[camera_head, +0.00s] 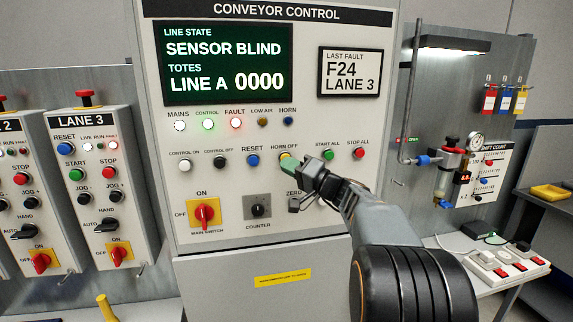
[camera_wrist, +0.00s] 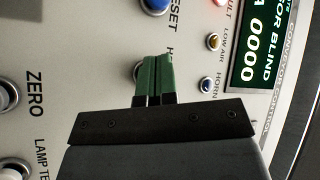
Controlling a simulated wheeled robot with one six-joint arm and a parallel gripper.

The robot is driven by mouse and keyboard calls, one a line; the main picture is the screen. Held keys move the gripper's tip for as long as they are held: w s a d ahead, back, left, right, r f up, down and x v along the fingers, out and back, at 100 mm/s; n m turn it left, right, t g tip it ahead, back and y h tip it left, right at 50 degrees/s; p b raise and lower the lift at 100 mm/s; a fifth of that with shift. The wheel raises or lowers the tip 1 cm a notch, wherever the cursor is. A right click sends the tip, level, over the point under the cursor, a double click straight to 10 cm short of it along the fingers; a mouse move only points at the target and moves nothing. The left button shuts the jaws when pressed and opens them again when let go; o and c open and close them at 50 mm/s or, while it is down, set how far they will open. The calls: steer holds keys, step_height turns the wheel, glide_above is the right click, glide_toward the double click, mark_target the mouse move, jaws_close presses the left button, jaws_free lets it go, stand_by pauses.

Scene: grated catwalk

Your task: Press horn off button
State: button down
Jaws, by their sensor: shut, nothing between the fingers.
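The yellow horn off button (camera_head: 285,156) sits under the HORN OFF label on the conveyor control panel (camera_head: 230,225). My gripper (camera_head: 288,163) is shut, with its green fingertips in front of this button and covering most of it. In the wrist view my gripper (camera_wrist: 155,60) has both green fingers together, with nothing between them. A sliver of the button's rim (camera_wrist: 137,70) shows beside the fingers there. I cannot tell whether the fingertips touch the button.
The blue reset button (camera_head: 253,160) is close on the left, and the green start all button (camera_head: 328,154) and red stop all button (camera_head: 358,154) are on the right. Below are the counter knob (camera_head: 257,206) and the main switch (camera_head: 204,214). The lane 3 box (camera_head: 100,190) stands left.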

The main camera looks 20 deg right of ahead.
steer(key=shift+s, duration=0.3)
steer(key=shift+s+a+b, duration=0.2)
steer(key=shift+s+b, duration=0.5)
steer(key=shift+s, duration=0.1)
steer(key=shift+s+a+b, duration=0.15)
steer(key=shift+s+b, duration=0.6)
steer(key=shift+s, duration=0.1)
steer(key=shift+s+a+b, duration=0.2)
steer(key=shift+s+b, duration=0.5)
steer(key=shift+s, duration=0.1)
